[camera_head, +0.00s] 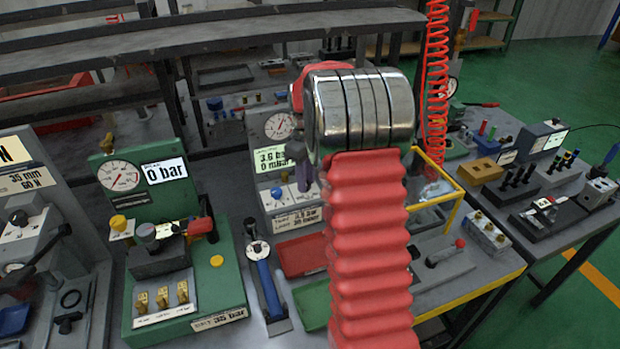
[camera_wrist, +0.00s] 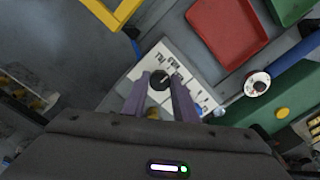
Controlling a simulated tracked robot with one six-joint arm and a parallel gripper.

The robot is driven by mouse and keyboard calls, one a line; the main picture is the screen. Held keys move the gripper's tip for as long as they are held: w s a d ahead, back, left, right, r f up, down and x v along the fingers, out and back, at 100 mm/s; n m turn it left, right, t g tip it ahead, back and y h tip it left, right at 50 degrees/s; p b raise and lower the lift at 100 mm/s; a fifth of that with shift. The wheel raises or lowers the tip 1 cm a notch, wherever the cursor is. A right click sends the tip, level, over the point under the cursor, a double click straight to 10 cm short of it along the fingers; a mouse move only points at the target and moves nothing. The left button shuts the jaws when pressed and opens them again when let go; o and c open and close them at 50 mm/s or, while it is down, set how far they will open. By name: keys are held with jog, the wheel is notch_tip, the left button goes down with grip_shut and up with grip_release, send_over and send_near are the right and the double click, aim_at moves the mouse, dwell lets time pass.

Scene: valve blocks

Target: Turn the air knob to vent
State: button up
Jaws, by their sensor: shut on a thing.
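The air knob (camera_wrist: 160,81) is a small round black knob with a pale pointer line, on a white labelled plate (camera_wrist: 181,66) in the wrist view. My gripper (camera_wrist: 160,76) has its two purple fingers on either side of the knob, shut on it. In the head view my gripper (camera_head: 303,178) reaches down at the grey air unit, and the knob is hidden there. This unit has a round gauge (camera_head: 280,126) and a green display (camera_head: 272,160) reading 3.6 bar and 0 mbar. The pointer's exact label cannot be read.
A green block (camera_head: 205,298) with a 0 bar display stands left. A blue-handled tool (camera_head: 267,284), a red tray (camera_head: 300,256) and a green tray (camera_head: 312,302) lie in front. A yellow frame (camera_head: 448,178) stands right. My red-sleeved arm covers the middle.

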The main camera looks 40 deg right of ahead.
jog(key=shift+w+a+m, duration=0.1)
jog(key=shift+a+m, duration=0.1)
jog(key=shift+m, duration=0.2)
jog(key=m, duration=0.3)
jog(key=shift+m, duration=0.3)
jog(key=shift+d+m, duration=0.1)
jog(key=shift+m, duration=2.1)
jog(key=o, duration=1.1)
jog(key=shift+c, duration=0.2)
